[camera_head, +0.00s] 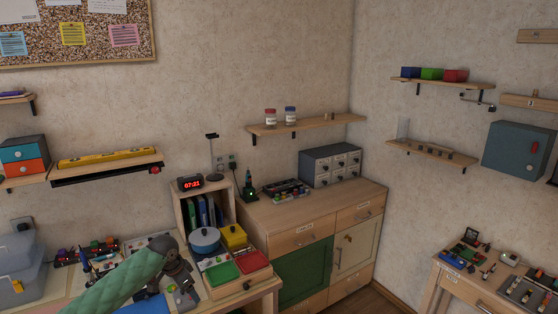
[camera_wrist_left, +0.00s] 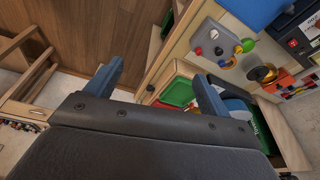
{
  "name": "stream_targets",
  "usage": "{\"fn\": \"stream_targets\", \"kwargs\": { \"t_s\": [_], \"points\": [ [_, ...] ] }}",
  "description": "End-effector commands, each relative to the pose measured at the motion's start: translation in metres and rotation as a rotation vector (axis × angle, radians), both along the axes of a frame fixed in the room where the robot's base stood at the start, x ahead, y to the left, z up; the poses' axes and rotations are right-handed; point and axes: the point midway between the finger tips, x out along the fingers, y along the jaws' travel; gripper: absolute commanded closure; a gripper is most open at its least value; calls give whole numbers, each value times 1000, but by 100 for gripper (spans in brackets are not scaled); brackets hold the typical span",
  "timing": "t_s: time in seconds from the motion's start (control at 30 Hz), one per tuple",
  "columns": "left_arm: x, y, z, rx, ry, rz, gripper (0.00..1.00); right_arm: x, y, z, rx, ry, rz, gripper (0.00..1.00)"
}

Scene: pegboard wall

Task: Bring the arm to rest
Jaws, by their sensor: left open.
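My left arm, in a green quilted sleeve, comes in from the bottom left in the head view. Its dark left gripper (camera_head: 181,280) is over the desk, in front of the trays and the blue pot. In the left wrist view the two blue fingers of the left gripper (camera_wrist_left: 158,70) stand wide apart with nothing between them. My right gripper is in neither view.
A green tray (camera_head: 222,273) and red tray (camera_head: 252,262) lie near the gripper, with a blue pot (camera_head: 204,240) behind. A grey toolbox (camera_head: 22,270) stands left. The cabinet with the green door (camera_head: 303,272) is to the right. A side table (camera_head: 446,274) stands far right.

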Motion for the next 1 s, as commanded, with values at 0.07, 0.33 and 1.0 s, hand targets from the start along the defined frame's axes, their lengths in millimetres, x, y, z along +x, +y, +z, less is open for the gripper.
{"fn": "stream_targets", "kwargs": {
  "t_s": [0.07,0.33,1.0],
  "points": [
    [-8,-11,-43,-18,0,26,18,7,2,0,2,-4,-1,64],
    [-41,-39,-166,-63,-14,129,18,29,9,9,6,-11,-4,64],
    [-238,-81,-456,-81,20,406,18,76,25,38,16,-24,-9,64]
  ]
}}
